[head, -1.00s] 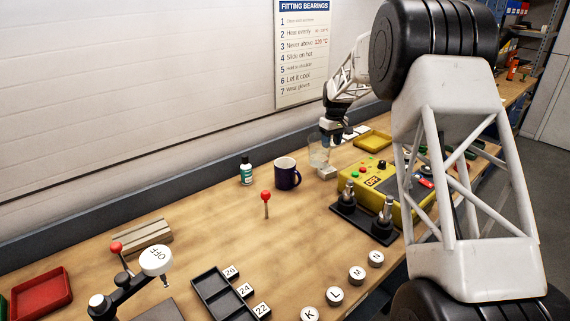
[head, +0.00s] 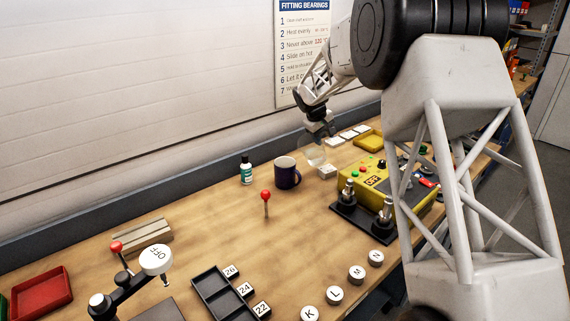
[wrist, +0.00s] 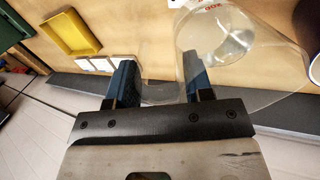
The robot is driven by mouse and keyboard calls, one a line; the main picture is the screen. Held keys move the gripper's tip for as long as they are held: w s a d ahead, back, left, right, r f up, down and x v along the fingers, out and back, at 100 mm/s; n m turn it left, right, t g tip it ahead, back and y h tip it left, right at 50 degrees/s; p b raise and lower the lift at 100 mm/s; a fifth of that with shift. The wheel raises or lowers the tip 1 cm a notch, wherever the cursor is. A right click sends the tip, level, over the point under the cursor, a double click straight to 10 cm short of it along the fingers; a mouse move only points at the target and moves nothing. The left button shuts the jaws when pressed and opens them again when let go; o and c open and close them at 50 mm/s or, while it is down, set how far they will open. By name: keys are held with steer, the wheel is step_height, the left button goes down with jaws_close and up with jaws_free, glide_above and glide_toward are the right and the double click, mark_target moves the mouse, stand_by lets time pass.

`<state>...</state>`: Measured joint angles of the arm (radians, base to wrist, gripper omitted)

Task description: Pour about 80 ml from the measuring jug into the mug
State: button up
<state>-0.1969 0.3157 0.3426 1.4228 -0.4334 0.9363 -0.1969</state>
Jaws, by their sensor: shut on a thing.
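The dark blue mug (head: 284,178) stands upright on the bench, and its dark shape shows at the upper right edge of the wrist view (wrist: 312,22). My gripper (head: 317,137) is shut on the clear measuring jug (head: 313,156), to the right of the mug and above the bench. In the wrist view the jug (wrist: 235,50) extends right from my gripper's fingers (wrist: 160,80), with a red marking visible. The jug looks tilted towards the mug in the head view. Its liquid level and any stream cannot be made out.
A teal-labelled bottle (head: 246,172) stands left of the mug. A red-knobbed lever (head: 265,197) stands in front. The yellow control box (head: 365,185) is at right, and a yellow tray (head: 369,142) behind.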

steer(key=s+a+r+t+h, duration=0.3)
steer(key=r+h, duration=0.1)
steer(key=shift+a+r+p, duration=0.25)
steer(key=shift+a+p, duration=0.05)
steer(key=shift+a, duration=0.1)
steer(key=shift+a+r+t+h, duration=0.15)
steer(key=shift+r+t+h, duration=0.05)
steer(key=shift+t+h, duration=0.1)
steer(key=shift+s+a+f+t+h+p, duration=0.2)
steer(key=shift+s+a+t+h+p, duration=0.25)
steer(key=shift+h+p, duration=0.4)
stand_by(0.4)
steer(key=shift+s+a+r+t+h+p, duration=0.3)
steer(key=shift+a+r+t+h+p, duration=0.15)
steer(key=shift+p, duration=1.05)
stand_by(0.8)
steer(key=shift+w+d+f+g+y, duration=0.3)
steer(key=shift+w+d+g+y, duration=0.45)
steer(key=shift+y, duration=0.45)
steer(key=shift+d, duration=0.15)
